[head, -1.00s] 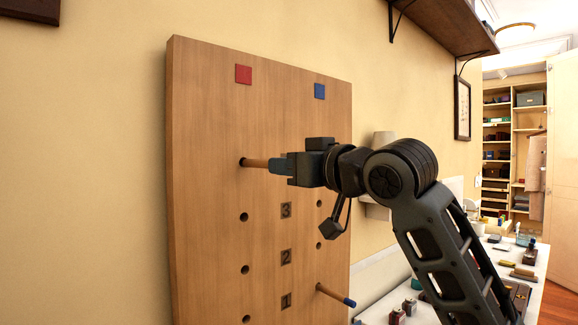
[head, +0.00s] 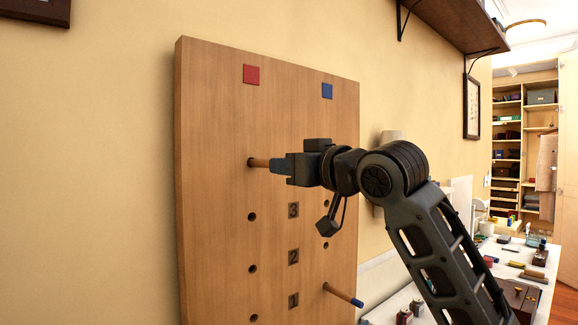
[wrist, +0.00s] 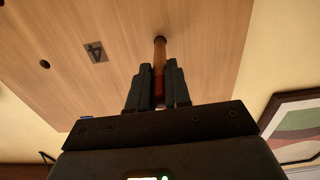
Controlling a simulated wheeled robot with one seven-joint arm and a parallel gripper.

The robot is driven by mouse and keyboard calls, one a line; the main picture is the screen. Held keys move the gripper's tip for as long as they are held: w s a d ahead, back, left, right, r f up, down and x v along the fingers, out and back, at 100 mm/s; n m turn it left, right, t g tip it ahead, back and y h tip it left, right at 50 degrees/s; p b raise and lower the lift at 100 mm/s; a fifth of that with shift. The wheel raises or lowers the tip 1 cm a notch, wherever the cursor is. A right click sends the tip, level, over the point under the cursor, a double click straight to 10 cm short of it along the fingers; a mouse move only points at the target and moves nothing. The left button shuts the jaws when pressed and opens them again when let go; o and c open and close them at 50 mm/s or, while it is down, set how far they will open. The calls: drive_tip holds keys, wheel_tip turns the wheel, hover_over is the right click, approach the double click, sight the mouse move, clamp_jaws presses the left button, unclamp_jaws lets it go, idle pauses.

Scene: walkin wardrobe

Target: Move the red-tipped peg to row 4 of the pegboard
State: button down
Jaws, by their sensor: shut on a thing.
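The wooden pegboard (head: 215,120) stands against the wall, with a red square (head: 251,74) over its left column and a blue square (head: 327,91) over its right. My gripper (head: 280,164) is shut on the red-tipped peg (head: 261,162), in the left column, one row above the number 3. In the wrist view the peg's wooden shaft (wrist: 160,52) reaches a hole, level with the number 4 (wrist: 96,52). Its reddish end shows between the fingers (wrist: 158,88). How deep the peg sits is hidden.
A blue-tipped peg (head: 344,295) sticks out of the right column by number 1. Other left-column holes (head: 252,217) below are empty. A shelf (head: 452,25) hangs at upper right. A cluttered white table (head: 500,262) lies at right.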

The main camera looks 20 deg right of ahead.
drive_tip(key=shift+x, duration=0.95)
drive_tip(key=c, duration=1)
unclamp_jaws()
drive_tip(key=shift+b+v, duration=0.7)
drive_tip(key=shift+v, duration=3.2)
drive_tip(key=shift+f, duration=0.1)
